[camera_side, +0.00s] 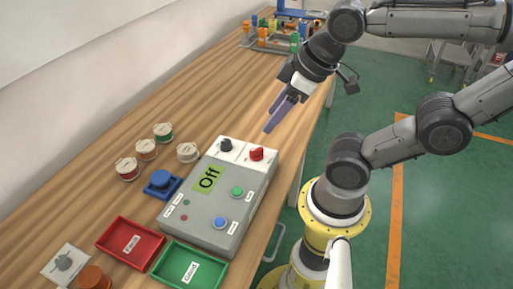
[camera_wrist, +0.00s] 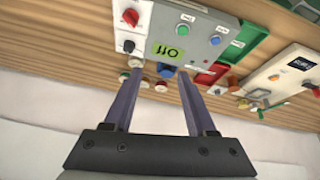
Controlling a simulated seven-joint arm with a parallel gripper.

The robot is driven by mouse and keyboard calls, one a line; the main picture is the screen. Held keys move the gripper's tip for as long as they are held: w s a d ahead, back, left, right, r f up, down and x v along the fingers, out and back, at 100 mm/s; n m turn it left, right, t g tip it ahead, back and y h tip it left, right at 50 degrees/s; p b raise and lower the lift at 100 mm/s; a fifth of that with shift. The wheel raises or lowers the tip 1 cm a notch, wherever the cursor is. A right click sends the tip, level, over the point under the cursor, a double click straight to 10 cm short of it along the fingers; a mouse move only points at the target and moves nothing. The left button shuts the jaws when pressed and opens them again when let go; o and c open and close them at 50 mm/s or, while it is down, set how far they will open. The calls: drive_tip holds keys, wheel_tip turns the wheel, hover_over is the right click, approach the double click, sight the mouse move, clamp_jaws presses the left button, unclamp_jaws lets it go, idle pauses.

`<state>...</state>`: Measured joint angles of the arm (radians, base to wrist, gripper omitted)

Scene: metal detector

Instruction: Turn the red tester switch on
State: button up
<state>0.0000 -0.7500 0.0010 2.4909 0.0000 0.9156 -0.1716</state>
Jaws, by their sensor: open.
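The grey tester box (camera_side: 215,210) lies on the wooden table, with a display reading "Off" (camera_side: 208,179). The red switch knob (camera_side: 257,154) is on the white panel at the box's far end, beside a black knob (camera_side: 226,145). In the wrist view the red knob (camera_wrist: 131,17) is near the top, just above the left finger, and the black knob (camera_wrist: 128,46) is below it. My gripper (camera_side: 270,116) is open and empty, above and beyond the box's far end. Its two purple fingers (camera_wrist: 157,92) stand apart in the wrist view.
A red tray (camera_side: 117,254) and a green tray (camera_side: 172,278) sit at the box's near end. Several small round pieces (camera_side: 146,149) and a blue holder (camera_side: 161,184) stand left of the box.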

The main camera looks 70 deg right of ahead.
drive_tip(key=shift+w+r+n, duration=0.2)
drive_tip(key=shift+n, duration=0.35)
drive_tip(key=shift+w+r+n, duration=0.15)
drive_tip(key=shift+n, duration=0.4)
drive_tip(key=shift+c, duration=0.3)
drive_tip(key=n+g, duration=0.5)
drive_tip(key=g, duration=0.1)
hover_over(256, 149)
wheel_tip(256, 149, down, 6)
wheel_tip(256, 149, down, 13)
drive_tip(key=shift+f, duration=0.1)
clamp_jaws()
